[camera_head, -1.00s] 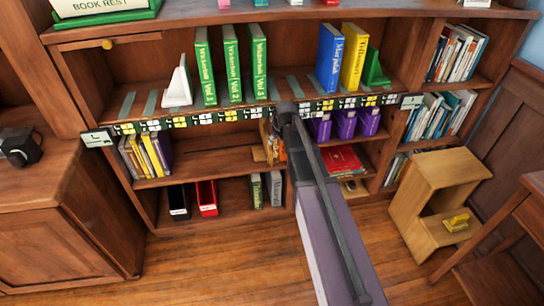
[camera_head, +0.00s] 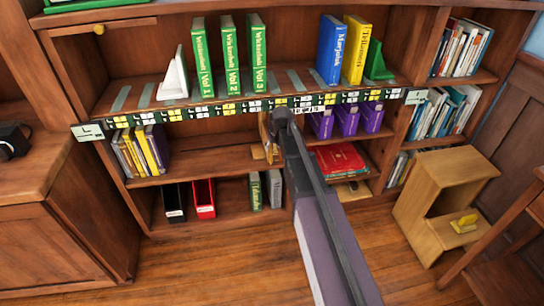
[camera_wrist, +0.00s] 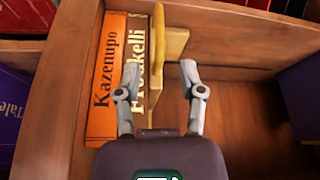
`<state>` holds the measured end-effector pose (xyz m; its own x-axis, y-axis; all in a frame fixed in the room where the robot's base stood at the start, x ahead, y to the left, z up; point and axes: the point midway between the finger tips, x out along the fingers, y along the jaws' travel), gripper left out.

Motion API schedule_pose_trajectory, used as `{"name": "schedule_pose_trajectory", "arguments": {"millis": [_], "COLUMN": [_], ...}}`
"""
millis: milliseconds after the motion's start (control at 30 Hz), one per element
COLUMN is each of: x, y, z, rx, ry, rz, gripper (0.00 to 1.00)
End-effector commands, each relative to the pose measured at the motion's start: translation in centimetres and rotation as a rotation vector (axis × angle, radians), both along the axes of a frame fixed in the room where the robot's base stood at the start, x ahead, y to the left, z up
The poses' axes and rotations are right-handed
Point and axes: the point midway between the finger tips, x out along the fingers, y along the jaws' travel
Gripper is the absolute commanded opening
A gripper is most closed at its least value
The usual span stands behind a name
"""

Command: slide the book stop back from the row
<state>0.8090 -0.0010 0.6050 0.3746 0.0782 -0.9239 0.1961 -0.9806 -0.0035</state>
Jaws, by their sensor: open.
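A wooden book stop (camera_wrist: 157,52) with a yellow upright edge stands against the right side of a short row in the wrist view. The row is an orange book (camera_wrist: 105,80) lettered Kazenupo and a paler book (camera_wrist: 146,30) beside it. My gripper (camera_wrist: 160,70) is open, with one finger over the pale book and the other right of the stop. The stop shows between the fingers; I cannot tell whether they touch it. In the head view the stop (camera_head: 270,152) is small and partly hidden by my arm, which also hides the gripper.
Bare shelf (camera_wrist: 240,120) lies right of the stop, up to a divider and a dark purple item (camera_wrist: 302,95). Purple books (camera_head: 346,122) and red books (camera_head: 338,160) are right of my arm. Above stand green volumes (camera_head: 230,58) and a white stop (camera_head: 174,78). A stool (camera_head: 440,195) is at right.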

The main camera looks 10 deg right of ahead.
Motion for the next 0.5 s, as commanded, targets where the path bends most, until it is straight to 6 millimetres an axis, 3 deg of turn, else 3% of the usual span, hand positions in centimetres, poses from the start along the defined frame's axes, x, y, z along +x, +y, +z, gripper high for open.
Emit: {"name": "schedule_pose_trajectory", "arguments": {"millis": [500], "x": [1.6], "y": [0.3], "z": [-4.1], "rx": [0.000], "ry": [0.000], "rz": [0.000], "gripper": [0.51]}}
